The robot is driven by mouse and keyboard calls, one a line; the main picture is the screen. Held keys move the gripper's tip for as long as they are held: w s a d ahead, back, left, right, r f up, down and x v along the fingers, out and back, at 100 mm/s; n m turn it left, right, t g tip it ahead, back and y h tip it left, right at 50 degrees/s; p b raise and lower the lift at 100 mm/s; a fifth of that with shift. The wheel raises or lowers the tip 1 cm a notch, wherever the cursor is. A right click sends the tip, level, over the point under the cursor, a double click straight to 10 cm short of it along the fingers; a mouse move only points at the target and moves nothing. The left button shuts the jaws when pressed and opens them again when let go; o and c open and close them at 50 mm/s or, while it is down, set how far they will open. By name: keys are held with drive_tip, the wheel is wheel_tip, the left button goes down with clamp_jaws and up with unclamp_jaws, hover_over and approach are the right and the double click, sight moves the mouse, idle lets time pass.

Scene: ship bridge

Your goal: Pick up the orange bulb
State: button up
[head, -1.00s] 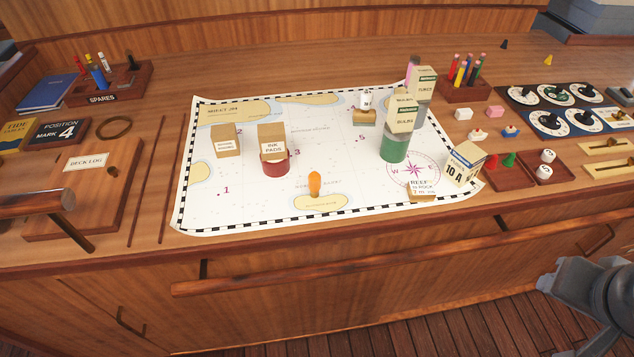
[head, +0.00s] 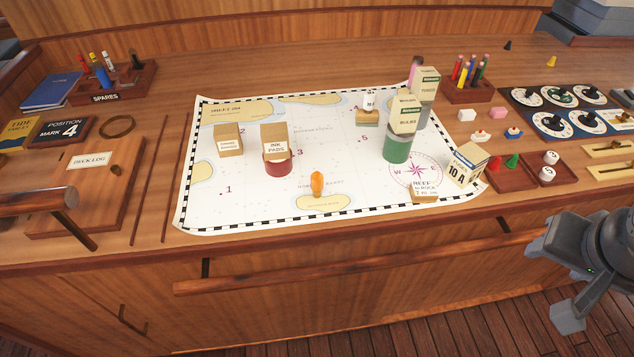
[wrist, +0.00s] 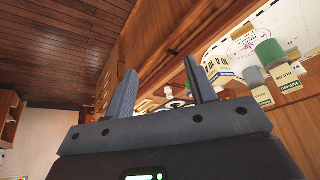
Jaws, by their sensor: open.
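My gripper (head: 548,279) is at the right in the head view, in front of the cabinet and well right of the bulb. In the wrist view my gripper (wrist: 158,92) shows two fingers apart with nothing between them. The bulb cannot be made out in the wrist view.
The ink pads box on a red tin (head: 277,168) stands behind the bulb. The bulbs box on a green tin (head: 396,149), the 10 A box (head: 467,164) and the reef block (head: 424,192) stand to its right. A wooden rail (head: 360,264) runs along the front. Chart left of the bulb is clear.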

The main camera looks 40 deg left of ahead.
drive_tip(key=w+a+r+n+g, duration=0.2)
drive_tip(key=w+a, duration=0.4)
drive_tip(key=a, duration=0.7)
drive_tip(key=n+g, duration=0.2)
drive_tip(key=g, duration=0.1)
hover_over(315, 172)
drive_tip(key=shift+h, duration=0.3)
drive_tip(key=f, duration=0.7)
drive_tip(key=shift+w+d+f, duration=0.15)
drive_tip(key=shift+w+d, duration=0.1)
drive_tip(key=shift+d, duration=0.15)
drive_tip(key=f, duration=0.5)
drive_tip(key=shift+s+a, duration=0.25)
drive_tip(key=shift+a, duration=0.1)
drive_tip(key=shift+w+d+f, duration=0.1)
drive_tip(key=shift+d+f, duration=0.05)
drive_tip(key=shift+f, duration=2.9)
drive_tip(key=shift+c, duration=0.3)
drive_tip(key=c, duration=1)
drive_tip(key=shift+r, duration=0.15)
